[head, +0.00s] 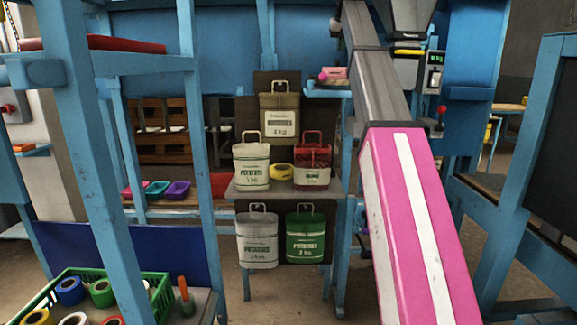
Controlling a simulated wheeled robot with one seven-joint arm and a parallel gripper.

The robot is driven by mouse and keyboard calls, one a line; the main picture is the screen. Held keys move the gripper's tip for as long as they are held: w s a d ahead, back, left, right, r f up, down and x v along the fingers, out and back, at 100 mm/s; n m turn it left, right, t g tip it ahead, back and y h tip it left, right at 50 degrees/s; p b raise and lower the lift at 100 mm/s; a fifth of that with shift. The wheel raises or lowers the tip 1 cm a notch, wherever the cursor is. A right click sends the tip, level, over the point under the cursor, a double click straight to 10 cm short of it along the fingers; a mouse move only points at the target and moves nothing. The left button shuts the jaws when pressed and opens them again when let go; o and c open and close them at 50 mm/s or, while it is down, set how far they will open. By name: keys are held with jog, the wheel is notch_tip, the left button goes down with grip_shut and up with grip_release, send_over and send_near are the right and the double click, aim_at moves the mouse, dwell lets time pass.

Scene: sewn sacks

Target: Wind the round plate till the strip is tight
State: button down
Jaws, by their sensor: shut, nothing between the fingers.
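I cannot make out the round plate or the strip in the head view. Several sewn sacks with top handles are in the middle: a brown one (279,112) at the top, a cream one (251,166) and a red one (312,164) below it, and a grey one (257,239) and a green one (305,237) lowest. My gripper is not in view.
A yellow roll (281,172) lies on the grey shelf (285,190) between two sacks. Blue posts (87,160) stand at the left. A green crate (155,287) holds coloured rolls at the lower left. A weighing display (434,72) hangs at the upper right.

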jog(key=shift+r, duration=0.9)
jog(key=shift+w+a+f, duration=0.15)
jog(key=shift+a+f, duration=0.05)
jog(key=shift+f, duration=1.05)
jog(key=shift+w+a+f, duration=0.1)
jog(key=shift+a+f, duration=0.1)
jog(key=shift+f, duration=1.6)
jog(key=shift+w, duration=0.2)
jog(key=shift+d, duration=0.4)
